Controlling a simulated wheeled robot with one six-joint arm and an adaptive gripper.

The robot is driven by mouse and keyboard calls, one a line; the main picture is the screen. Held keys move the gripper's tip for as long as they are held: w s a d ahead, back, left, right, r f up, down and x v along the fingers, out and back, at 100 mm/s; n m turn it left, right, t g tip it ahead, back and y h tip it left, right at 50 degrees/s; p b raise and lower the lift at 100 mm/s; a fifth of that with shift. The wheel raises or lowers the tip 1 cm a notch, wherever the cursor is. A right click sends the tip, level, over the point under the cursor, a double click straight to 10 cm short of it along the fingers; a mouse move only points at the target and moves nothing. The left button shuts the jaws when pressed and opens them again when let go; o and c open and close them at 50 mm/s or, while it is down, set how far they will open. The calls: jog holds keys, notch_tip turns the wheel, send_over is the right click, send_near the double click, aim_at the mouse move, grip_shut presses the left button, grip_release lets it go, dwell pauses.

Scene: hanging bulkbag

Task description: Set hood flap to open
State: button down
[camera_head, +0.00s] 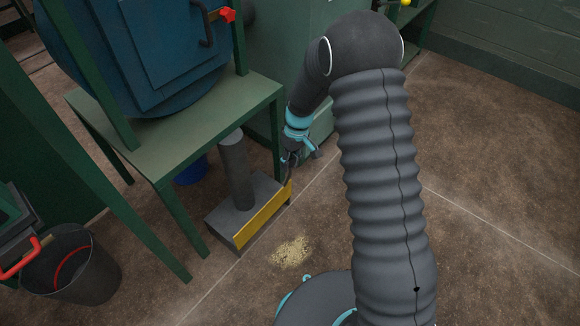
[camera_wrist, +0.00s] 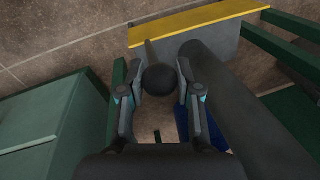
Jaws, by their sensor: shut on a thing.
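A grey hood box (camera_head: 220,219) with a round duct (camera_head: 235,170) rising from it sits low near the floor. A yellow flap (camera_head: 262,216) runs along its front edge; how far it is swung is hard to tell. In the wrist view the yellow flap (camera_wrist: 195,22) lies across the top, with the grey box (camera_wrist: 215,43) behind it. A dark rod with a round black knob (camera_wrist: 158,80) extends from near the flap towards me. My gripper (camera_wrist: 160,70) is shut on this knob, with a finger on each side. In the head view my gripper (camera_head: 291,160) is small and partly hidden.
A green stand (camera_head: 180,135) carrying a blue vessel (camera_head: 160,50) is beside the duct. A blue container (camera_head: 191,172) is under it. A dark bin (camera_head: 80,270) stands at lower left. Spilled pale grain (camera_head: 291,252) lies on the floor. The floor at right is clear.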

jog(key=c, duration=0.8)
grip_release()
jog(key=r, duration=0.4)
jog(key=w+d+r, duration=0.1)
jog(key=r, duration=0.6)
jog(key=shift+w+d+r, duration=0.3)
jog(key=shift+d+r, duration=0.05)
